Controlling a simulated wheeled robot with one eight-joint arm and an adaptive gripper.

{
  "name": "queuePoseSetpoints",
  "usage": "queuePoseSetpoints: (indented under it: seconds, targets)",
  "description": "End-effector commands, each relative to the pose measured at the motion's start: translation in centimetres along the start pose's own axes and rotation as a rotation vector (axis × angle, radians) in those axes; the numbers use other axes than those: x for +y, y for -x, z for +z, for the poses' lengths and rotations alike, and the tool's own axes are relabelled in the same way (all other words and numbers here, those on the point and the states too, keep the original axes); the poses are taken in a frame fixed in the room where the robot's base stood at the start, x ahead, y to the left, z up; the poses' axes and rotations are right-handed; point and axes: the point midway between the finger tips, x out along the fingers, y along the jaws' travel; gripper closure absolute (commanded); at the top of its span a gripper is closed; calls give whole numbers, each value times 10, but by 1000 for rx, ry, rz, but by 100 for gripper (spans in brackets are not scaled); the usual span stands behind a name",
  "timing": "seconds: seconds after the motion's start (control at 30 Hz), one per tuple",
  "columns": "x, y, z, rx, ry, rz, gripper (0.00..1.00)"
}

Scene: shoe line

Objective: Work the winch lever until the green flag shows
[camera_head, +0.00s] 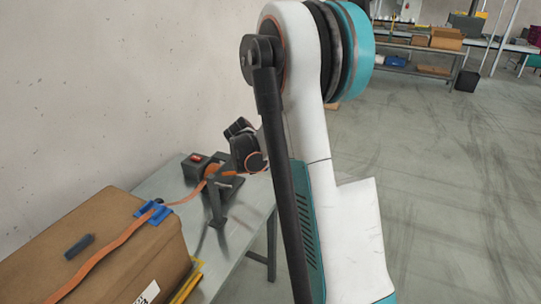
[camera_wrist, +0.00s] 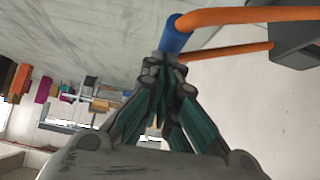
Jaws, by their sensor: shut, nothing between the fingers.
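The winch (camera_head: 221,183) is a dark unit with an orange drum on the grey bench in the head view. A dark box (camera_head: 193,168) beside it carries a small red patch; I see no green there. In the wrist view, a blue cylindrical piece (camera_wrist: 174,36) joins an orange bar (camera_wrist: 245,15), which looks like the winch lever. My gripper (camera_wrist: 163,66) is shut and empty, its fingertips close to the blue piece; contact is unclear. In the head view my arm hides part of the winch and lever.
An orange strap (camera_head: 123,238) runs from the winch over a brown carton (camera_head: 100,225) with a blue corner guard (camera_head: 153,212). A plain wall stands behind the bench (camera_head: 237,243). Open floor (camera_head: 440,180) lies to the right, with loaded shelving (camera_head: 415,48) far back.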

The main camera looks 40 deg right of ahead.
Motion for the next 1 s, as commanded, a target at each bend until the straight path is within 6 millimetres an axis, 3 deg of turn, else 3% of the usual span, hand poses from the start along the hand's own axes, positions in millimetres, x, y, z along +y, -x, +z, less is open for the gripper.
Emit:
queuePoseSetpoints:
  seconds: [0.23,0.5,1.0]
  targets:
    - [17,-32,28,0,-133,-128,100]
    - [25,-54,51,-1,-133,-132,100]
    - [29,-66,64,-3,-131,-131,100]
